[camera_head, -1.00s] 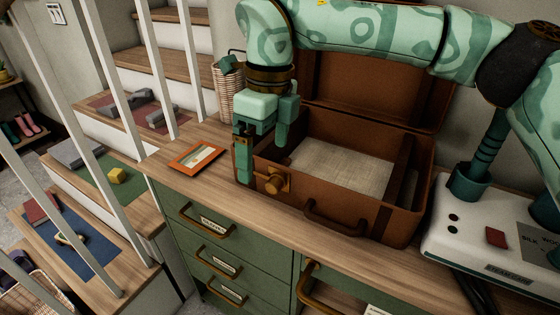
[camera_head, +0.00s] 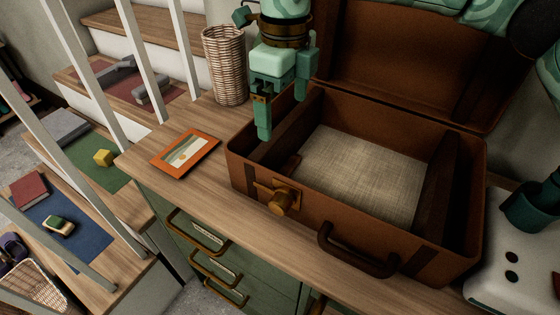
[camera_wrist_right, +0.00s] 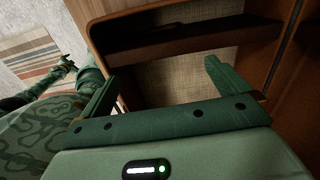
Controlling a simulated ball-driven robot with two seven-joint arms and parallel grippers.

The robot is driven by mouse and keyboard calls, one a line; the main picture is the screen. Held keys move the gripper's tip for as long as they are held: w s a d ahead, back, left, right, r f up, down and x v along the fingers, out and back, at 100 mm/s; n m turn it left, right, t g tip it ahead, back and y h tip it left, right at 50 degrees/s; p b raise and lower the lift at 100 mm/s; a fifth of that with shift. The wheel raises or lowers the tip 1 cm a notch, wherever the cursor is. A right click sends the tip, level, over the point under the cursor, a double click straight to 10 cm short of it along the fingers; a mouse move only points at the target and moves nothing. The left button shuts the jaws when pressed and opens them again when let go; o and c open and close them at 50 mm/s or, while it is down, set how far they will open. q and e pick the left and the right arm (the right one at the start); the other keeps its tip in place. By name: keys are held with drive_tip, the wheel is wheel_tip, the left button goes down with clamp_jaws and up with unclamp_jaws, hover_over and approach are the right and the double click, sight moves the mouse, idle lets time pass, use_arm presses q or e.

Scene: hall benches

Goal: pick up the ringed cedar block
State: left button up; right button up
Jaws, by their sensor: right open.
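My right gripper (camera_head: 282,110) is open with fingers pointing down, over the left end of the open brown suitcase (camera_head: 405,255). Nothing shows between its fingers. The right wrist view shows both fingers spread (camera_wrist_right: 160,98), with the pale cloth lining of the case beyond. I cannot make out a ringed cedar block for certain. A small reddish-brown piece (camera_head: 291,164) lies inside the case by its left wall, partly hidden by the rim; I cannot tell what it is. My left gripper does not show in the head view.
The case stands on a wooden-topped green drawer unit, its lid (camera_head: 400,70) raised behind. An orange-framed picture (camera_head: 185,153) lies left of it, a wicker basket (camera_head: 224,65) behind. A white machine (camera_head: 500,240) stands right. Stairs with mats and white railings are at left.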

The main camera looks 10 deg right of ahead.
drive_tip(key=b, duration=0.2)
hover_over(282, 164)
wheel_tip(282, 164, down, 7)
drive_tip(key=shift+w+d+r, duration=0.1)
drive_tip(key=shift+w+d, duration=0.05)
drive_tip(key=shift+f, duration=0.5)
drive_tip(key=f+b, duration=0.3)
drive_tip(key=f, duration=0.2)
drive_tip(key=shift+a+f, duration=0.15)
drive_tip(key=shift+a, duration=0.05)
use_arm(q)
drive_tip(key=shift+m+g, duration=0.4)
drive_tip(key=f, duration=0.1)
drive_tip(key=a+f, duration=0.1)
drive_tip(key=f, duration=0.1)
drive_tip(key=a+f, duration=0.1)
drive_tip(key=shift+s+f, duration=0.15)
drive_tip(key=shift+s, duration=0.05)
use_arm(e)
drive_tip(key=shift+r, duration=0.2)
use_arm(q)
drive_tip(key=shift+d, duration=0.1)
use_arm(e)
drive_tip(key=c, duration=1)
